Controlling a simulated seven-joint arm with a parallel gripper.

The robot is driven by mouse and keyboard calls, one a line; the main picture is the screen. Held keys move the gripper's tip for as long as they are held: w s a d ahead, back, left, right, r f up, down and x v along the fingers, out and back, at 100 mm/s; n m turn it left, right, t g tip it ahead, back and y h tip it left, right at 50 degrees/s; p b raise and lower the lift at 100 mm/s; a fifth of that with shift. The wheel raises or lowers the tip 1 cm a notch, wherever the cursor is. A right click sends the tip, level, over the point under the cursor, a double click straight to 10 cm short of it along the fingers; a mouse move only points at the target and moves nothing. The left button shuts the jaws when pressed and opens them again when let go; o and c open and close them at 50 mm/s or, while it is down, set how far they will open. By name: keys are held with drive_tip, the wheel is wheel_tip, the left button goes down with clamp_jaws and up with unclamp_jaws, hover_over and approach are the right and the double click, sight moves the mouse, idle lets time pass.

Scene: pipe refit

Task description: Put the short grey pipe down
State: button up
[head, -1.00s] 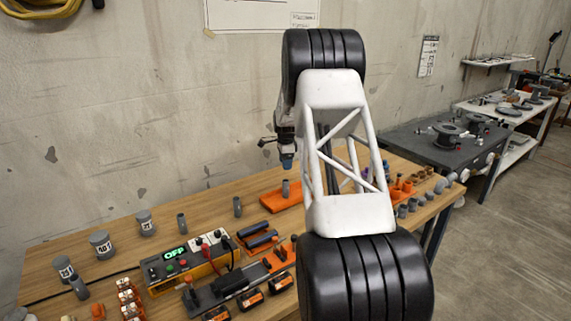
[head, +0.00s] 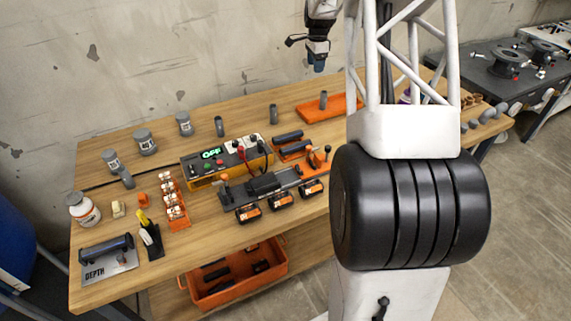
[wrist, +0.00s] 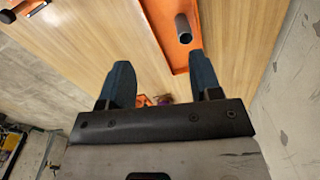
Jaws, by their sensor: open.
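A short grey pipe (head: 323,100) stands upright on the orange tray (head: 343,112) at the back of the wooden bench. In the wrist view the pipe (wrist: 184,28) stands on the tray (wrist: 150,12), beyond my fingertips. My gripper (head: 319,67) is above the pipe in the head view, with a visible gap between them. In the wrist view my gripper (wrist: 158,60) has its two dark fingers wide apart and nothing between them. Part of the tray is hidden behind my arm in the head view.
Two more grey pipes stand on the bench, one (head: 273,114) left of the tray and another (head: 219,126) farther left. A power unit (head: 226,163) reading OFF and a clamp fixture (head: 265,185) lie in front. Bare wood surrounds the standing pipes.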

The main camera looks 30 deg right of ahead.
drive_tip(key=s+a+r+n+t, duration=0.1)
drive_tip(key=s+a+r+n, duration=0.5)
drive_tip(key=s+a, duration=0.6)
drive_tip(key=s+a+r+n, duration=0.4)
drive_tip(key=s+a+r, duration=0.55)
drive_tip(key=a, duration=0.35)
drive_tip(key=s+a+f+n, duration=0.1)
drive_tip(key=s+a+n, duration=0.2)
drive_tip(key=s, duration=0.7)
drive_tip(key=s+a+f+n+t, duration=0.1)
drive_tip(key=s+a+f+n, duration=0.1)
drive_tip(key=s+a, duration=0.4)
drive_tip(key=s+a+f+n, duration=0.1)
drive_tip(key=s+a+n, duration=0.3)
drive_tip(key=s, duration=1.1)
drive_tip(key=shift+s+a+f+n, duration=0.2)
drive_tip(key=shift+a+f+n, duration=0.1)
drive_tip(key=shift+a+n, duration=0.1)
drive_tip(key=shift+o, duration=0.4)
